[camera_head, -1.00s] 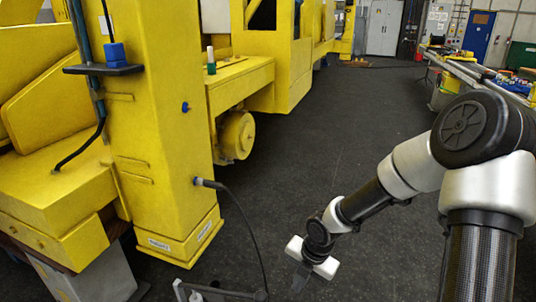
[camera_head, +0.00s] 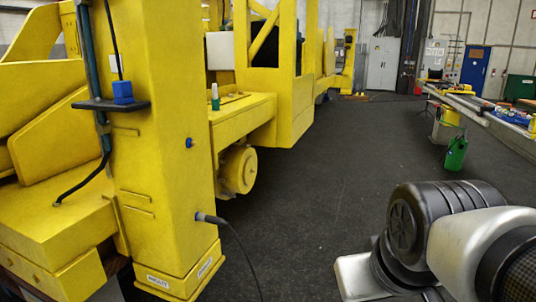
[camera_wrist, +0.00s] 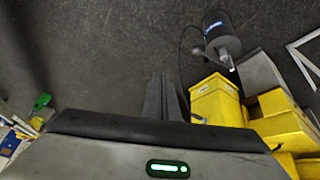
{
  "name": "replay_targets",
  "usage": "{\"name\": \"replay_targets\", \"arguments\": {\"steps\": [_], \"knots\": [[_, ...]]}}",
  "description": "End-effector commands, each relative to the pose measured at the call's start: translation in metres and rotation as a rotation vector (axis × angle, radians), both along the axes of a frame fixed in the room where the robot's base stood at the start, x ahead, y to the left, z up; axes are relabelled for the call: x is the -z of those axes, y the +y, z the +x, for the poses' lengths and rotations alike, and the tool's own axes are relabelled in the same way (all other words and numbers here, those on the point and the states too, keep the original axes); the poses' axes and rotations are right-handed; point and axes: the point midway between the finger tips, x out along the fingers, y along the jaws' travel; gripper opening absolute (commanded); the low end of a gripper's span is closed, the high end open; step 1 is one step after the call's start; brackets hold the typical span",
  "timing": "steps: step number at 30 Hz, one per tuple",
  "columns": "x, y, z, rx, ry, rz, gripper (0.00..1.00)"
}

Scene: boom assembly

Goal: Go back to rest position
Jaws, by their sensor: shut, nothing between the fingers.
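My gripper (camera_wrist: 162,98) shows in the wrist view, with its dark fingers together and nothing between them. It points over the dark floor, apart from the yellow machine. In the head view my arm is folded at the lower right, and I cannot make out the fingertips there. The yellow boom machine (camera_head: 160,180) stands on the left of the head view. Its yellow column also shows at the right of the wrist view (camera_wrist: 217,105).
A blue block (camera_head: 123,92) sits on a black bracket on the column. A black cable with a plug (camera_head: 209,218) runs from the column to the floor. A workbench (camera_head: 490,112) and a green container (camera_head: 456,153) stand at right. The dark floor between is clear.

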Motion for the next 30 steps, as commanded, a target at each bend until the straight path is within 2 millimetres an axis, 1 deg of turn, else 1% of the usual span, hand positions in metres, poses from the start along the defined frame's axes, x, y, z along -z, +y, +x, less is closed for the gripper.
{"name": "replay_targets", "arguments": {"steps": [1, 2, 3, 4, 11, 18, 21, 25, 30], "knots": [[-0.001, 0.005, -0.011, 0.043, -0.008, 0.043, 0.00], [-0.001, 0.008, -0.018, 0.074, -0.007, 0.070, 0.00], [-0.013, 0.009, -0.021, 0.096, -0.004, 0.088, 0.00], [-0.024, 0.009, -0.019, 0.093, -0.001, 0.084, 0.00], [-0.074, 0.008, -0.019, 0.090, 0.000, 0.079, 0.00], [-0.144, 0.008, -0.018, 0.089, -0.001, 0.079, 0.00], [-0.165, 0.008, -0.018, 0.089, 0.000, 0.078, 0.00], [-0.176, 0.008, -0.018, 0.089, 0.000, 0.078, 0.00], [-0.174, 0.008, -0.018, 0.089, 0.000, 0.078, 0.00]]}}
